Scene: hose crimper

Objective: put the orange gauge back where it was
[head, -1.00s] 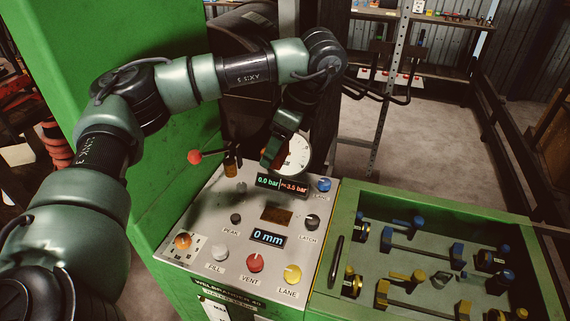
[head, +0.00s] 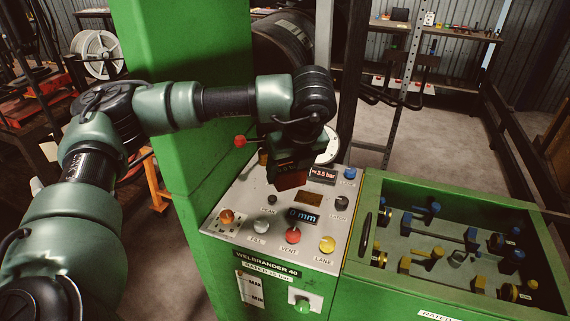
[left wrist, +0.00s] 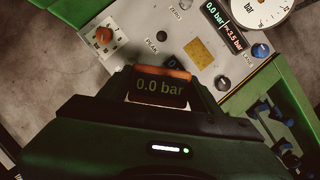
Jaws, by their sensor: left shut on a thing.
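My left gripper (head: 292,165) is shut on the orange gauge (head: 291,181), which hangs over the control panel (head: 248,194) and is partly hidden by the gripper. In the left wrist view the gauge (left wrist: 160,88) has a dark display reading 0.0 bar and an orange edge, between the fingers. A brownish-orange rectangle (head: 308,197) on the panel lies just right of the held gauge; it also shows in the left wrist view (left wrist: 199,52). I cannot tell whether the gauge touches the panel. My right gripper is not in view.
A round white dial (head: 329,150) and a red-knobbed lever (head: 240,141) stand behind the gripper. Red (head: 293,236) and yellow (head: 327,244) knobs sit at the panel's front. A green-framed tray (head: 372,190) with several blue and yellow fittings is at the right.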

